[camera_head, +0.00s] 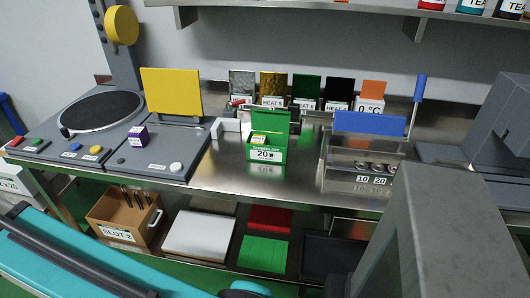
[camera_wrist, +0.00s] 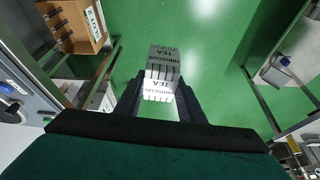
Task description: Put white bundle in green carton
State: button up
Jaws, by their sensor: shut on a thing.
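The white bundle (camera_wrist: 163,62), printed with HIBISCUS TEA, is between the fingers of my gripper (camera_wrist: 158,98) in the wrist view. The gripper is shut on it, and green floor shows beyond. The bundle does not show in the head view, and neither do the fingers. The green carton (camera_head: 266,154) stands on the steel bench in the head view, near the middle, with a label reading 20. Its lid (camera_head: 270,121) is raised at the back. Something yellow and green shows at its opening; the rest of its inside is hidden.
A purple box (camera_head: 138,136) sits on the grey machine with a yellow panel (camera_head: 171,92), left of the carton. A steel bin with a blue lid (camera_head: 369,123) stands to its right. Several colored cards line the back. A wooden box (camera_head: 121,221) sits on the lower shelf.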

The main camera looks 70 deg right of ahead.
aim_at(276, 155)
jog(key=z, duration=0.1)
jog(key=k, duration=1.4)
jog(key=u, duration=0.75)
